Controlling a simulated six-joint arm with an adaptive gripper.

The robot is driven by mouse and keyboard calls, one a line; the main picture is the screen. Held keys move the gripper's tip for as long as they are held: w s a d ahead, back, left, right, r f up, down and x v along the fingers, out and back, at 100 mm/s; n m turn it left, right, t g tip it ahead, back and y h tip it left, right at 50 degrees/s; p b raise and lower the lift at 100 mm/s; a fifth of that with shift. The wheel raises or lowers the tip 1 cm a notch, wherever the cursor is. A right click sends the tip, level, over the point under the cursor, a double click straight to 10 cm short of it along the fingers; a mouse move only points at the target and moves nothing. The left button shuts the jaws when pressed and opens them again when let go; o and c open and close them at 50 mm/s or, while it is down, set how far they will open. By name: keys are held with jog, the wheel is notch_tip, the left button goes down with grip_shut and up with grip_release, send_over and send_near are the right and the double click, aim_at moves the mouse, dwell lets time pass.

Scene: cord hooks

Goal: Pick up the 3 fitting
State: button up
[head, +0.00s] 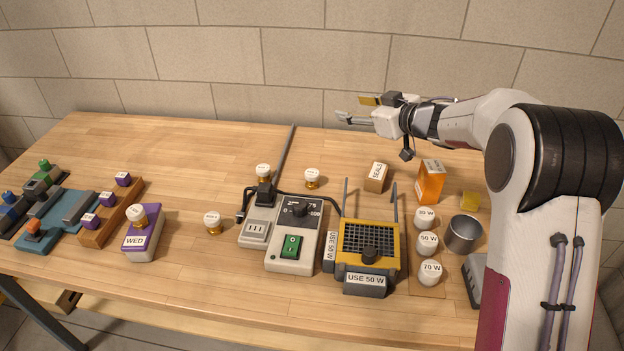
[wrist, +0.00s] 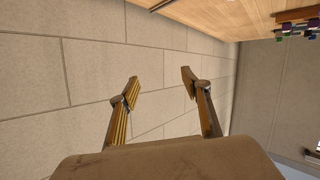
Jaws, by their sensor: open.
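Several small fittings with white tops and brass-coloured bases are on the bench. One fitting (head: 312,177) stands on the wood behind the grey control box, and another fitting (head: 213,222) stands on the wood left of it. A third fitting (head: 263,171) sits on a black holder at the box's back left. A fourth fitting (head: 137,214) sits on the purple WED block (head: 143,243). Their small labels are too blurred to tell which reads 3. My gripper (head: 356,109) is open and empty, above the bench's back edge. The wrist view shows its spread fingers (wrist: 160,86) against the wall.
The grey control box (head: 253,234) has a dial, a green switch and a cord. A grey rod rises behind it. A yellow heater (head: 368,243), white weights (head: 428,243), a metal cup (head: 463,234) and an orange box (head: 430,181) stand right. The back left bench is clear.

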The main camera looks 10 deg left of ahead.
aim_at(315, 174)
jog(key=s+a+f+n+g+y, duration=0.2)
jog(key=a+f+g, duration=0.3)
jog(key=f, duration=0.6)
jog(key=shift+s+a+f+n+y, duration=0.4)
jog(key=shift+s+a, duration=0.05)
jog(key=shift+s, duration=0.35)
jog(key=shift+f, duration=1.75)
jog(key=shift+f, duration=0.1)
jog(key=shift+f, duration=0.6)
notch_tip(315, 174, down, 2)
jog(key=shift+x, duration=0.95)
jog(key=shift+w+a+f, duration=0.2)
jog(key=shift+a+f, duration=0.05)
jog(key=shift+a, duration=0.25)
